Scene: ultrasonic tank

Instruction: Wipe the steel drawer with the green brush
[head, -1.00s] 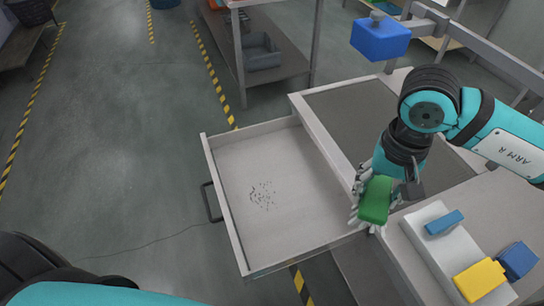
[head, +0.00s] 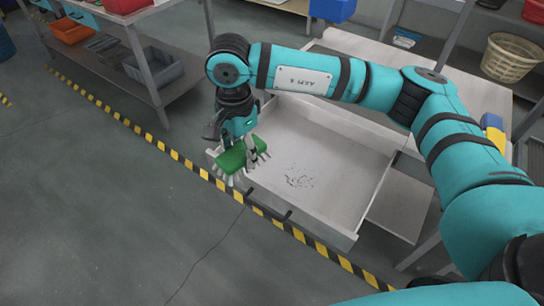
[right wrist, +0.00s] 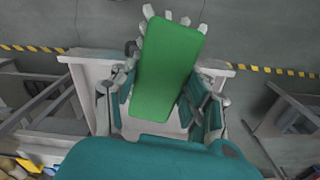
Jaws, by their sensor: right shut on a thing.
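The steel drawer (head: 345,168) is pulled open, a shallow pale tray with a dark handle on its front. A patch of small dark specks (head: 298,179) lies on its floor. My right gripper (head: 243,160) is shut on the green brush (head: 231,160), at the drawer's left end near its front corner. The specks lie to the right of the brush. In the right wrist view the brush's green block (right wrist: 168,66) sits between the fingers, with pale bristle tufts past its far end. I cannot tell whether the bristles touch the drawer. My left gripper is not in view.
My right arm crosses above the drawer's back side. A shelf unit with a grey bin (head: 153,68) stands at the upper left. A wicker basket (head: 512,57) is at the upper right. Yellow-black floor tape (head: 177,156) runs beside the drawer, with open floor at lower left.

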